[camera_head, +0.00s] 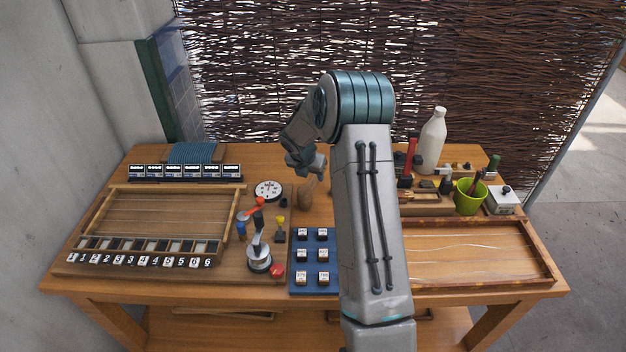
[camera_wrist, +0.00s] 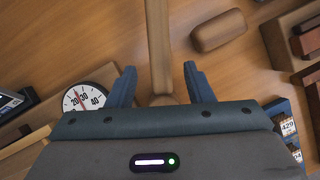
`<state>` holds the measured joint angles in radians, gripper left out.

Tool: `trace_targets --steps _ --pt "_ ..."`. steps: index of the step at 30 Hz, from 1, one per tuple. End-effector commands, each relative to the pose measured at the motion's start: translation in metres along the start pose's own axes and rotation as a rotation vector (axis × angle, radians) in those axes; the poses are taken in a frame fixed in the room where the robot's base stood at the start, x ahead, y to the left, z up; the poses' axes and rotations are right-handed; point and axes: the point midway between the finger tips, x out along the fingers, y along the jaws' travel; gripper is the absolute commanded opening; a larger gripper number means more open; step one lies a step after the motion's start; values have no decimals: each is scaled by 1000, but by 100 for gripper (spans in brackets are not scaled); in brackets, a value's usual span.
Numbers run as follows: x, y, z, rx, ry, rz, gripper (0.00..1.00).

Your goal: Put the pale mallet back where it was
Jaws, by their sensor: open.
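The pale mallet shows in the wrist view as a light wooden handle (camera_wrist: 157,42) running down from the top edge between my fingers. Its lower end widens near my palm and is partly hidden. In the head view a small pale-brown wooden piece (camera_head: 305,196), seemingly the mallet, stands just below my gripper (camera_head: 306,163), right of the dial. In the wrist view my gripper (camera_wrist: 159,78) is open, with one blue finger on each side of the handle and gaps on both sides. I cannot tell where the mallet's head is.
A round dial (camera_head: 268,190) lies left of my gripper. A brown rounded block (camera_wrist: 218,31) lies beside the handle. A blue board (camera_head: 301,262) with white-labelled blocks, a wooden tray (camera_head: 480,284), a green cup (camera_head: 467,203) and a white bottle (camera_head: 432,140) stand around.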

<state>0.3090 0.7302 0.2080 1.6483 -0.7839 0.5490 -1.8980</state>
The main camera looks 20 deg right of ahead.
Motion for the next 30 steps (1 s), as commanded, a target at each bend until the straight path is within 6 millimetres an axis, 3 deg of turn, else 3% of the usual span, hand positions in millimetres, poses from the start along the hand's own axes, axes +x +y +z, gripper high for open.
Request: trace_targets --steps 6,17,23,30 --pt "-43 0 0 0 -2 1 47" --pt "-86 -3 -5 76 -1 -3 47" --pt "-155 -23 -34 457 4 -14 47" --pt "-236 -64 -92 1051 42 -26 47"
